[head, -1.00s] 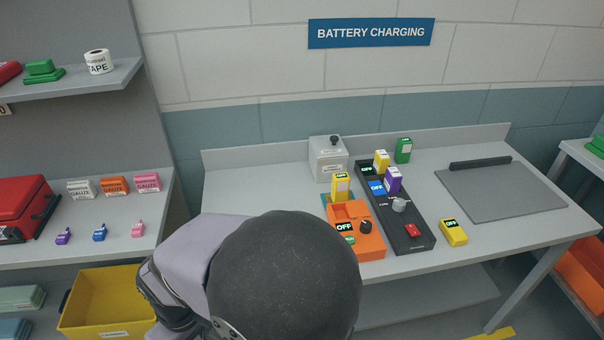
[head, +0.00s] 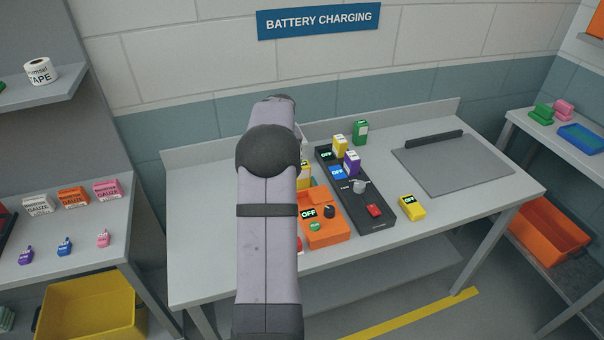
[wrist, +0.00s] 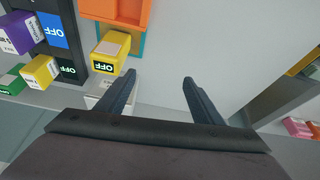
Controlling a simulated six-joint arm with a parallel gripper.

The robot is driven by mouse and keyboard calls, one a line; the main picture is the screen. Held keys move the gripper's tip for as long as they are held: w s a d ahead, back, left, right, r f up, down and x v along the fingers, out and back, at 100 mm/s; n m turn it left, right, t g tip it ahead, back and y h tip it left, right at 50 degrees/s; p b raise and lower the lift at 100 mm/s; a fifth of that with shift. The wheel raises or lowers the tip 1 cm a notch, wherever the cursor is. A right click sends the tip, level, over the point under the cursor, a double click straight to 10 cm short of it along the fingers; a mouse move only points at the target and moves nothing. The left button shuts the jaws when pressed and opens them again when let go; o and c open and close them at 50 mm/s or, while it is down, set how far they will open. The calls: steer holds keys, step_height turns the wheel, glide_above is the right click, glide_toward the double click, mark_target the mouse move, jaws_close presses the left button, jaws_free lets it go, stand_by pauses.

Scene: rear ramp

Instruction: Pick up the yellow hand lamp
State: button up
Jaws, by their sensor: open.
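Several small yellow blocks with OFF labels are on the bench; I cannot tell which is the hand lamp. One (head: 304,178) stands behind the orange unit (head: 325,230), partly hidden by my arm. It shows in the wrist view (wrist: 112,48), left of my gripper. Another (head: 339,146) stands at the black charger (head: 378,220) and shows in the wrist view (wrist: 40,71). A third (head: 411,208) lies on the bench to the right. My gripper (wrist: 159,77) is open and empty, above bare bench. My arm hides it in the head view.
Purple (head: 351,163) and green (head: 361,132) blocks stand near the yellow ones. A grey mat (head: 455,164) covers the bench's right part. The bench (head: 200,215) is clear at left. A shelf with gauze boxes (head: 73,197) and a yellow bin (head: 90,308) are further left.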

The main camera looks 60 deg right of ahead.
mark_target(304, 166)
steer(key=shift+m+h, duration=0.4)
steer(key=s+d, duration=0.2)
steer(key=d, duration=0.1)
steer(key=s+d, duration=0.2)
steer(key=s, duration=0.1)
steer(key=shift+d+r, duration=0.1)
steer(key=shift+d, duration=0.3)
steer(key=shift+s+d+f, duration=0.35)
steer(key=shift+s, duration=0.2)
steer(key=shift+s+d+f, duration=0.3)
steer(key=shift+s+f, duration=0.05)
steer(key=shift+s, duration=0.15)
steer(key=shift+p+x, duration=0.5)
steer(key=shift+x, duration=0.6)
steer(key=shift+w+a+f+p, duration=0.1)
steer(key=shift+w+f+p, duration=0.1)
steer(key=shift+f+p, duration=0.45)
steer(key=shift+p+x, duration=0.9)
steer(key=shift+x, duration=1)
steer(key=shift+a, duration=0.15)
steer(key=c, duration=1.3)
